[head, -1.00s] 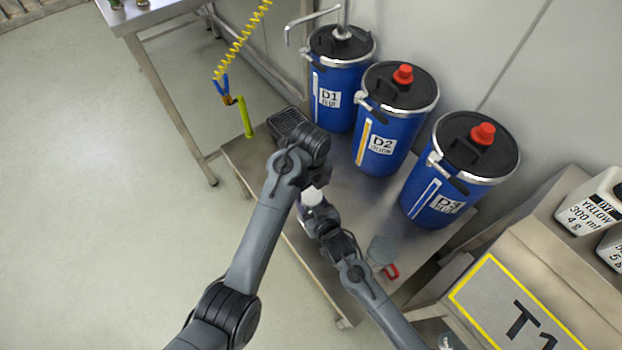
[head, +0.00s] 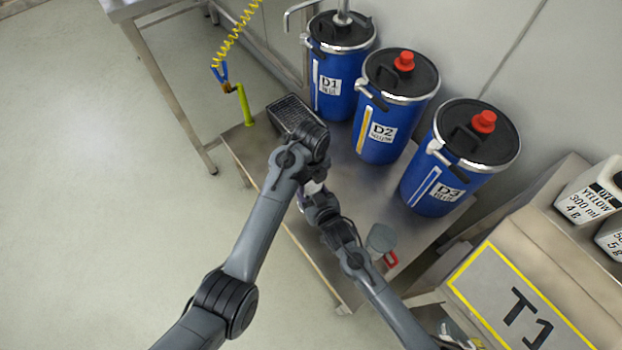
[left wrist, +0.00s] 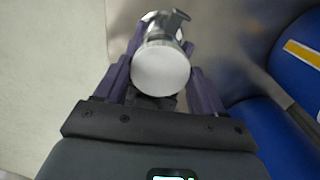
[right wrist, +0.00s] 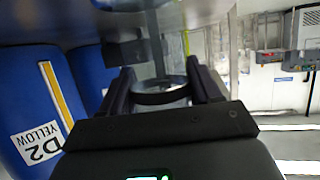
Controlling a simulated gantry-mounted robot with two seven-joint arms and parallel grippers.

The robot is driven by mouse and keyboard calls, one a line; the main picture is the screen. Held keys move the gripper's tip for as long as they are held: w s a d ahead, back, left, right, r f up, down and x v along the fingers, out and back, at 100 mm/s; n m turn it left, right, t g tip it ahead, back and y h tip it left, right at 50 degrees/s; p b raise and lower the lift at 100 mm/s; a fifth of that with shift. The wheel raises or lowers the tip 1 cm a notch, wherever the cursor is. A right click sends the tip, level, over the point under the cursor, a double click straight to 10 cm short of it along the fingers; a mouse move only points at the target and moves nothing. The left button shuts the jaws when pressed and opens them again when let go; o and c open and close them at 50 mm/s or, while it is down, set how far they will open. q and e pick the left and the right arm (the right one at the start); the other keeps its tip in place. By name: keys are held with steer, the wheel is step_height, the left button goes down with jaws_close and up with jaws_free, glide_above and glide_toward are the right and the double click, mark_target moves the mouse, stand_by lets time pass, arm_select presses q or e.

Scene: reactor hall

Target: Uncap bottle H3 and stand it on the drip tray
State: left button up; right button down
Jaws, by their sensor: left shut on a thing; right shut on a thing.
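A bottle with a white cap (left wrist: 160,72) is between my two grippers, above the steel cart. The cap faces the left wrist camera, and the fingers of my left gripper (head: 316,180) are shut around it. My right gripper (head: 311,200) comes from below right and is shut on the bottle's clear body (right wrist: 160,94). In the head view the arms hide most of the bottle. No H3 label is readable, and I cannot tell whether the cap is loose. The black gridded drip tray (head: 287,107) lies on the cart near drum D1, partly behind my left wrist.
Blue drums D1 (head: 332,100), D2 (head: 373,150) and D3 (head: 420,195) stand along the cart (head: 365,210). A grey scoop-like item (head: 381,238) with a red part lies near my right forearm. A yellow-green post (head: 244,105) stands at the cart's left edge. Bench T1 (head: 520,300) is at right.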

arm_select(q)
steer(key=shift+c, duration=0.9)
steer(key=n, duration=0.6)
steer(key=shift+n, duration=0.4)
steer(key=o, duration=1.2)
steer(key=shift+c, duration=0.2)
